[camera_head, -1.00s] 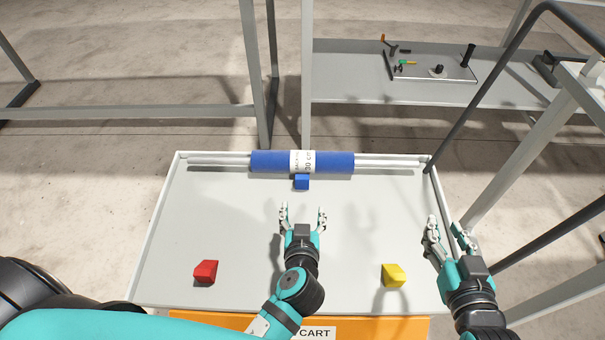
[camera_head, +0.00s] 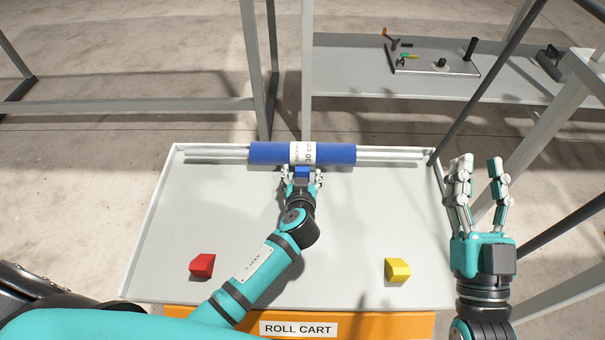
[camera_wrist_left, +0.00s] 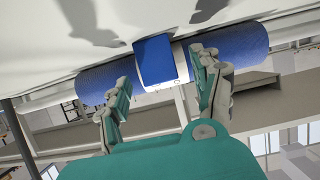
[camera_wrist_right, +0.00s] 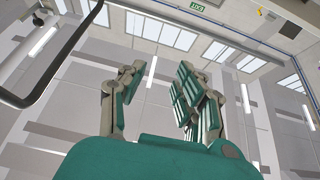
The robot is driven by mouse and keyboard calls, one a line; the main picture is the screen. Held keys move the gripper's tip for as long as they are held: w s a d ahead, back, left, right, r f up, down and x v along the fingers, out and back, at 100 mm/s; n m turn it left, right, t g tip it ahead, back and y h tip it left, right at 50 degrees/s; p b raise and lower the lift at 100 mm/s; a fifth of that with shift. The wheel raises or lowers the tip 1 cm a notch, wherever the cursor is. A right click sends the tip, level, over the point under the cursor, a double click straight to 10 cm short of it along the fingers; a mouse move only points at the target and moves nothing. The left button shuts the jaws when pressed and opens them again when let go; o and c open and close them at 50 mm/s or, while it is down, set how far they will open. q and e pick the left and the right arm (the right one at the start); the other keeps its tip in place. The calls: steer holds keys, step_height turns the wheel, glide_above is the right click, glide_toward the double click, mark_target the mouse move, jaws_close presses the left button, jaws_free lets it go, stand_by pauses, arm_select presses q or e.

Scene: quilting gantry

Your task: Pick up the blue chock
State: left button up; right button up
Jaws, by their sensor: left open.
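The blue chock (camera_head: 302,172) is a small block on the cart top, directly in front of the blue roll (camera_head: 265,153) with a white label. In the left wrist view the chock (camera_wrist_left: 155,60) sits between and just beyond my open fingertips. My left gripper (camera_head: 302,179) is open around the chock's near end, with a finger on either side; I cannot tell if they touch it. My right gripper (camera_head: 481,168) is open and empty, raised at the cart's right edge. It shows empty in the right wrist view (camera_wrist_right: 160,90).
A red chock (camera_head: 202,266) lies at the near left of the roll cart (camera_head: 160,230), and a yellow chock (camera_head: 397,269) at the near right. A grey shelf (camera_head: 350,75) with a tool tray stands behind. Gantry posts rise at the back and right.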

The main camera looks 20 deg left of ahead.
arm_select(q)
steer(key=shift+w+a+f, duration=0.15)
steer(key=shift+w+f, duration=0.1)
steer(key=shift+w, duration=0.35)
arm_select(e)
steer(key=shift+s+r+t, duration=0.5)
steer(key=shift+r+t, duration=0.1)
steer(key=shift+r, duration=0.15)
arm_select(q)
steer(key=c, duration=1.3)
